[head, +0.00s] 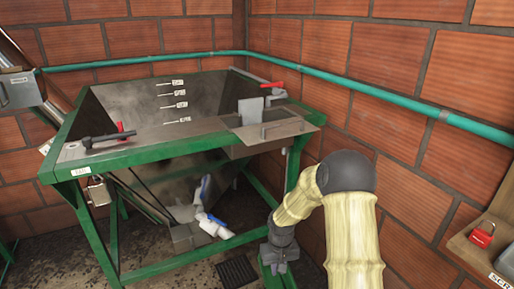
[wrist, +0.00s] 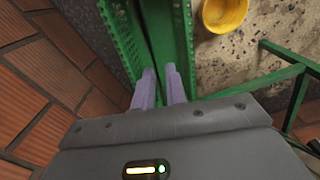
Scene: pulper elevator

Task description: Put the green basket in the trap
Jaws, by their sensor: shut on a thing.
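The green basket (wrist: 115,35) has perforated walls and shows at the top of the wrist view. My gripper (wrist: 160,75) has its two pale purple fingers close together on its wall. In the head view the basket (head: 273,278) is low beside the right front leg of the green-framed hopper, partly cut off by the frame's bottom edge. My gripper (head: 279,250) is just above it, pointing down. A metal box with a handled plate (head: 277,131) sits at the hopper's right front corner; I cannot tell if it is the trap.
The steel hopper (head: 125,95) stands on green legs in a brick corner. White and blue pipes (head: 212,224) are under it. A dark grate (head: 237,270) lies on the floor. A red padlock (head: 482,234) sits on a shelf at right. A yellow bowl (wrist: 224,12) is on the floor.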

